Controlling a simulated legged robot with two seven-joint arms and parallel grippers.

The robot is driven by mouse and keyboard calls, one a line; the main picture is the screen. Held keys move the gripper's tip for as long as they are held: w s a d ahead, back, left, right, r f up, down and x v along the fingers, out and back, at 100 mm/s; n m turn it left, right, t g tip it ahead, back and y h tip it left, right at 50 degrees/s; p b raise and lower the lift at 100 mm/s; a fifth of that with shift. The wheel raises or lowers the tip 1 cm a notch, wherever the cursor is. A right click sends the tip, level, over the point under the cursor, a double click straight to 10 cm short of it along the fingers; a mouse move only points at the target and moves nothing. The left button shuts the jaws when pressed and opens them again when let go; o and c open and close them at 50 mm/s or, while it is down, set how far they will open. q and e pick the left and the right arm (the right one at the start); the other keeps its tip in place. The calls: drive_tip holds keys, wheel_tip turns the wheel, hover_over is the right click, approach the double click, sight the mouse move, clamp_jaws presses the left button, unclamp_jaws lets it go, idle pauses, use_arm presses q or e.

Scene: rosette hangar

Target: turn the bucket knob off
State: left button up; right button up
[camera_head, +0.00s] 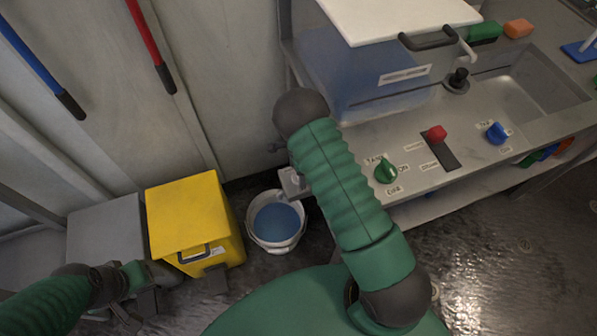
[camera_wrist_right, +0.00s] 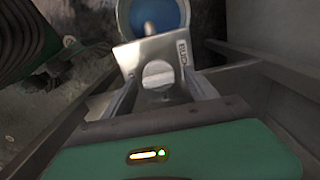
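The bucket knob (camera_wrist_right: 157,74) is a pale round knob with a raised grip, set on a metal plate (camera_wrist_right: 130,57) with a partly readable label. My right gripper (camera_wrist_right: 160,90) is open, with a finger on each side of the knob; I cannot tell whether they touch it. In the head view the plate (camera_head: 292,184) shows beside my right arm, which hides the knob and most of that gripper. The white bucket (camera_head: 275,243) stands below, holding blue liquid. My left gripper (camera_head: 147,290) is low at the left, near the yellow bin; its fingers are unclear.
A yellow bin (camera_head: 184,216) and a grey box (camera_head: 104,238) stand left of the bucket. The metal sink counter (camera_head: 420,140) at right carries a green knob (camera_head: 386,171), a red slider knob (camera_head: 436,133) and a blue knob (camera_head: 496,133). Wet floor (camera_head: 490,250) is open at lower right.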

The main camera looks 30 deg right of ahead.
wheel_tip(320, 180, up, 12)
drive_tip(key=p, duration=0.2)
idle(0.4)
